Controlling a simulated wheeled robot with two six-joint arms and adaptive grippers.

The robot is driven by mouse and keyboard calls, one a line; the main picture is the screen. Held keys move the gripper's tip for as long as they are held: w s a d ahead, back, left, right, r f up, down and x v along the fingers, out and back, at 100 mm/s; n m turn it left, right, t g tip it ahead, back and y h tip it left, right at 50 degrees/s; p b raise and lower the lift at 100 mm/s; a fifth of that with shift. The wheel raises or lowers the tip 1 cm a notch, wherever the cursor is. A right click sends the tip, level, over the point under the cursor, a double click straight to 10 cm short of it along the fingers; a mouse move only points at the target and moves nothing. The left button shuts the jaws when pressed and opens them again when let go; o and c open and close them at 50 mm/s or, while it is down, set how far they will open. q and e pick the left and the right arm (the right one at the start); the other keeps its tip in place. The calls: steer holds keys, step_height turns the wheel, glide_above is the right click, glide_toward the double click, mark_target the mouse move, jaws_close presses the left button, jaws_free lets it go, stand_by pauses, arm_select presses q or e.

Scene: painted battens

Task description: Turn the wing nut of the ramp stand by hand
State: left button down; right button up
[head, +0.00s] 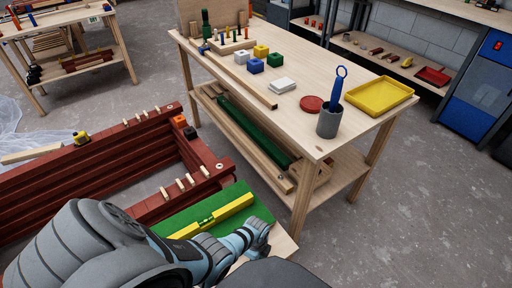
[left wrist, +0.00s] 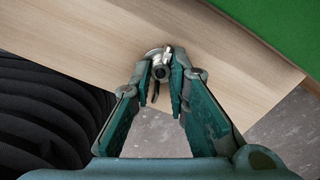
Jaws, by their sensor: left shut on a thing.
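In the left wrist view, the metal wing nut (left wrist: 161,60) sits at the edge of a pale wooden board of the ramp stand (left wrist: 70,50). My left gripper (left wrist: 161,76) is shut on the wing nut, one finger on each side; the fingers partly hide it. In the head view, my left gripper (head: 260,236) reaches down beside the green ramp panel (head: 170,222), and the wing nut is hidden there. A corner of the pale stand (head: 284,246) shows to the right of the gripper. My right gripper is not in view.
A yellow level (head: 232,207) lies on the green panel. Stacked dark red beams (head: 90,165) stand to the left. A wooden workbench (head: 310,65) with blocks, a grey cup (head: 328,124) and a yellow tray (head: 380,96) stands behind. The floor at the right is clear.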

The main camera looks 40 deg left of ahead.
arm_select(q)
steer(key=shift+w+m, duration=0.1)
steer(key=shift+m, duration=0.8)
steer(key=c, duration=1.5)
jaws_free()
steer(key=shift+c, duration=0.2)
steer(key=shift+r, duration=0.1)
step_height(320, 180, up, 12)
steer(key=shift+d, duration=0.1)
